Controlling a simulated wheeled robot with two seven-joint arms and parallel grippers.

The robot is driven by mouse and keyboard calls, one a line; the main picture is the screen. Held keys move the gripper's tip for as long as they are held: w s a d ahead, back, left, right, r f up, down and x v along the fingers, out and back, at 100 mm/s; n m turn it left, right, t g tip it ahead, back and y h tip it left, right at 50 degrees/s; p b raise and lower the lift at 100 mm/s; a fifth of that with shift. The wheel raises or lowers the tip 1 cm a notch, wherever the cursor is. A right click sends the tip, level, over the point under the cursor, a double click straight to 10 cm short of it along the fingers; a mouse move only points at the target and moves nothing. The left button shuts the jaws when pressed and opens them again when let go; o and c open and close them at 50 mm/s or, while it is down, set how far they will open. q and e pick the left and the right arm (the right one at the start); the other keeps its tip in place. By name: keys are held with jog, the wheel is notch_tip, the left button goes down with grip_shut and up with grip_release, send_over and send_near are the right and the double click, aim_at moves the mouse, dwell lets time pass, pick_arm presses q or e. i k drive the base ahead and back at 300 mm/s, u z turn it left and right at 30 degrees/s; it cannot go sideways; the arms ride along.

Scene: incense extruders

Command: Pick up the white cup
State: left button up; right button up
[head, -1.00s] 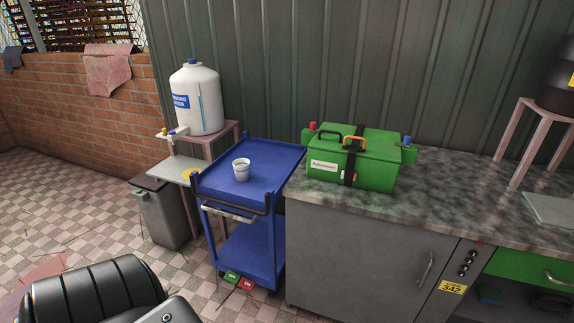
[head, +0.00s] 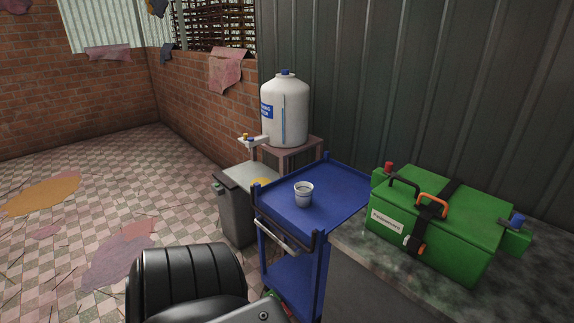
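The white cup (head: 303,195) stands upright on the top shelf of the blue cart (head: 338,186), near its front left part. It looks like a small white cup with a dark or shaded inside. Black and grey parts of my own arm show at the bottom of the head view, left of the cart. Neither of my grippers' fingers can be seen, and nothing touches the cup.
A white water tank (head: 285,108) stands on a stand behind the cart. A grey bin (head: 236,213) is left of the cart. A green box (head: 440,222) sits on the marble counter (head: 385,254) at right. The tiled floor at left is open.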

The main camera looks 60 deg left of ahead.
aim_at(303, 190)
jog(key=u, duration=0.5)
jog(key=i, duration=0.5)
jog(key=u, duration=0.55)
